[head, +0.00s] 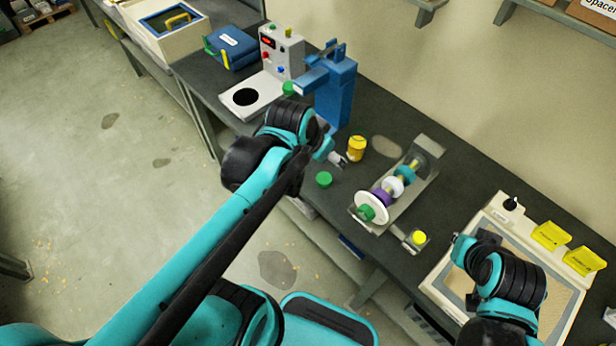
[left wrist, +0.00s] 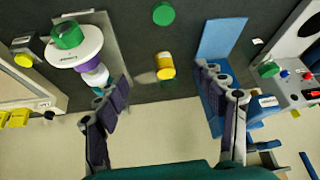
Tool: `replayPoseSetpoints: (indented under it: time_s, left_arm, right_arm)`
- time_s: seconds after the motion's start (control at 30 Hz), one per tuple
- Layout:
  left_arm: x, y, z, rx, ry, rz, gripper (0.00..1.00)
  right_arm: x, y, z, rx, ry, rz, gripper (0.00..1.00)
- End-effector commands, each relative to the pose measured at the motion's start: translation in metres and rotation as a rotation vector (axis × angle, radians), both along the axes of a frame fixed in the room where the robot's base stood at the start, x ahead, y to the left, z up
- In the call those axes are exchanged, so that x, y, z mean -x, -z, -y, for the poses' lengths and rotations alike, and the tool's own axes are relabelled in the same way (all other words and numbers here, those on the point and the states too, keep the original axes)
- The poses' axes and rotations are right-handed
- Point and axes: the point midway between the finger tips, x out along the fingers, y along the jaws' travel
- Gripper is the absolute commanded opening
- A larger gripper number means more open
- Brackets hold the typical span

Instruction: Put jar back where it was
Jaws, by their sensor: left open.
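A small yellow jar (head: 357,149) stands on the dark bench between the blue press and the screw expeller. In the left wrist view the jar (left wrist: 165,66) lies ahead, between the lines of my two fingers, with clear space on both sides. My left gripper (head: 336,151) is open and empty, just left of the jar in the head view; its spread fingers show in the left wrist view (left wrist: 163,82). My right arm is at the lower right, over a framed tray; its gripper's fingers cannot be made out.
A green round lid (head: 323,179) lies on the bench near its front edge. The screw expeller (head: 394,187) is right of the jar, the blue press (head: 337,95) behind it. A white control unit (head: 281,50) stands farther left. A framed tray (head: 443,290) is at right.

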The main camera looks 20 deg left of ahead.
Motion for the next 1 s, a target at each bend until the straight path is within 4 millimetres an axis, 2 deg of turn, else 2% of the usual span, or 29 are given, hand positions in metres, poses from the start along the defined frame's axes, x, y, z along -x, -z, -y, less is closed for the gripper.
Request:
replayPoseSetpoints:
  time_s: [0.03, 0.1, 0.2, 0.3, 0.7, 0.9, 1.0]
  left_arm:
    - [0.021, 0.001, -0.001, 0.006, -0.040, 0.019, 0.70]
    - [0.041, 0.004, -0.004, 0.017, -0.094, 0.045, 0.70]
    - [0.061, 0.009, -0.007, 0.032, -0.155, 0.076, 0.70]
    - [0.074, 0.014, -0.009, 0.043, -0.192, 0.097, 0.70]
    - [0.079, 0.017, -0.010, 0.049, -0.213, 0.109, 0.70]
    - [0.079, 0.044, -0.010, 0.049, -0.213, 0.109, 0.70]
    - [0.079, 0.046, -0.010, 0.049, -0.213, 0.108, 0.70]
  right_arm:
    - [0.000, 0.000, 0.000, 0.000, 0.000, 0.000, 0.00]
    - [0.000, 0.000, 0.000, 0.000, 0.000, 0.000, 0.00]
    - [0.000, 0.000, 0.000, 0.000, 0.000, 0.000, 0.00]
    - [0.000, 0.000, 0.000, 0.000, 0.000, 0.000, 0.00]
    - [0.000, 0.001, 0.000, 0.000, 0.000, 0.000, 0.00]
    - [0.000, 0.028, 0.000, 0.000, 0.000, 0.000, 0.00]
    - [0.000, 0.030, 0.000, 0.000, 0.000, 0.000, 0.00]
